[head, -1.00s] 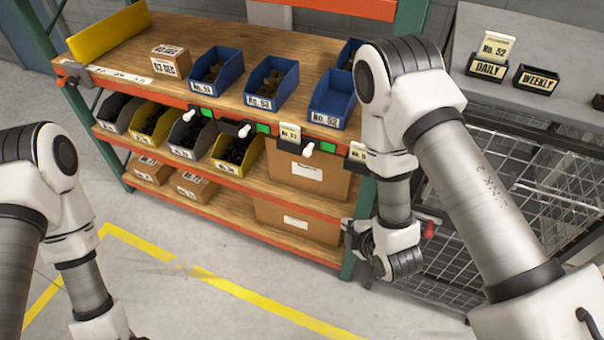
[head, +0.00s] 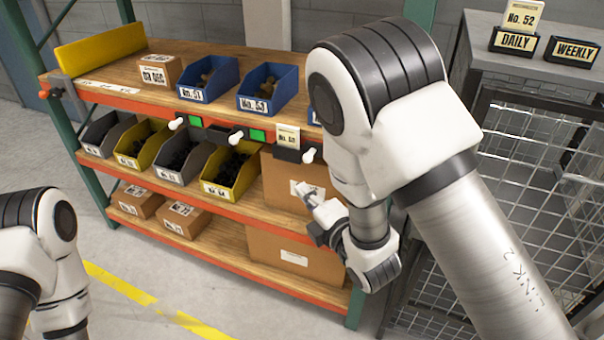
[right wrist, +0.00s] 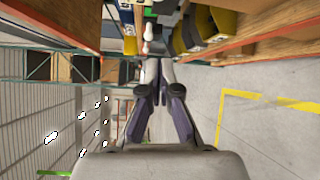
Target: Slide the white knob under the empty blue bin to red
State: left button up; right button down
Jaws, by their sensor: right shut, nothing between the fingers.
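The blue bin at the right of the top shelf is mostly hidden behind my right arm; only a sliver of it (head: 314,110) shows in the head view. A white knob (head: 309,156) sticks out of the rail below that sliver. A card (head: 288,136) stands beside this knob, and I see no colour patch there. My right gripper (head: 304,190) is shut and empty, below the knob in the picture and in front of the cardboard box. In the right wrist view its closed fingertips (right wrist: 157,62) point toward a white knob (right wrist: 147,47), apart from it. My left gripper is out of view.
Two blue bins with dark contents, No. 51 (head: 209,80) and No. 53 (head: 268,88), stand left. Their white knobs (head: 177,123) (head: 236,137) sit beside green patches. A wire cage (head: 530,150) stands right.

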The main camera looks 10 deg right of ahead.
aim_at(310, 154)
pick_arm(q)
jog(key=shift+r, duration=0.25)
pick_arm(e)
jog(key=w+d, duration=0.1)
jog(key=w, duration=0.8)
jog(key=shift+w, duration=0.1)
jog(key=shift+d, duration=0.1)
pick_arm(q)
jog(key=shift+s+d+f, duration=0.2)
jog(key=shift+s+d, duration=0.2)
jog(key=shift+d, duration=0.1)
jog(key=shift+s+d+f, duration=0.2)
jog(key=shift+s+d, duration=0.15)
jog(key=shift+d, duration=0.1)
pick_arm(e)
jog(key=s+d, duration=0.1)
jog(key=d, duration=0.1)
jog(key=s+d, duration=0.2)
jog(key=shift+r, duration=0.1)
